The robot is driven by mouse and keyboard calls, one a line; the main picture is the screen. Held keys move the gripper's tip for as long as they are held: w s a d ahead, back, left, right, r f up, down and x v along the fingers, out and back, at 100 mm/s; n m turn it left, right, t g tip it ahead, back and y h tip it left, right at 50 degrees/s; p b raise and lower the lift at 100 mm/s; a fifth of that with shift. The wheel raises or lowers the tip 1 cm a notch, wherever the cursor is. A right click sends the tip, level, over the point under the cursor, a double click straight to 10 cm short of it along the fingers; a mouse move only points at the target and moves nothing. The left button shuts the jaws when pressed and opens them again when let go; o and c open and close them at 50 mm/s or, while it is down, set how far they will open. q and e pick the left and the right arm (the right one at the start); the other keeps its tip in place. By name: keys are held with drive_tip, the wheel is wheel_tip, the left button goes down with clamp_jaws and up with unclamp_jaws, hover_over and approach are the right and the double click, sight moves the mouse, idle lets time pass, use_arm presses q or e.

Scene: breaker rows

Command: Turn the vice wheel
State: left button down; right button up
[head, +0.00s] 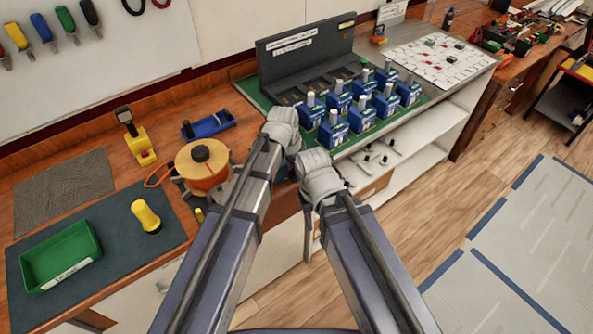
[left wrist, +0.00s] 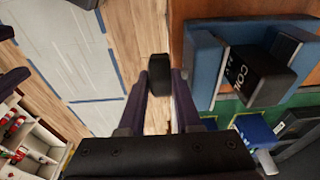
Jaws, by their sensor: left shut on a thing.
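In the left wrist view the vice wheel (left wrist: 159,75) is a small black wheel with rounded edges. My left gripper (left wrist: 160,92) has one dark finger on either side of it and is shut on it. To its right stands a blue vice (left wrist: 203,65), with a black block (left wrist: 262,75) with white lettering at its jaws. The link between wheel and vice is not clear. In the head view I cannot make out the wheel; my left arm covers that part of the bench.
A green mat with several blue breakers (head: 333,133) lies beyond my arms, before a grey panel (head: 300,52). An orange spool (head: 202,165) stands left of my left arm. A green tray (head: 62,256) and yellow-handled tool (head: 146,216) are further left.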

use_arm(q)
drive_tip(key=shift+s+a+f+t+h+b, duration=0.15)
drive_tip(key=shift+s+t+h+b, duration=0.05)
drive_tip(key=shift+t+h+b, duration=0.2)
drive_tip(key=shift+s+a+f+t+h+b, duration=0.15)
drive_tip(key=shift+t+h+b, duration=0.1)
drive_tip(key=shift+h, duration=0.25)
drive_tip(key=shift+w+r+t+h, duration=0.15)
drive_tip(key=shift+t+h, duration=0.1)
drive_tip(key=shift+h, duration=0.15)
drive_tip(key=shift+d, duration=0.1)
drive_tip(key=c, duration=0.9)
unclamp_jaws()
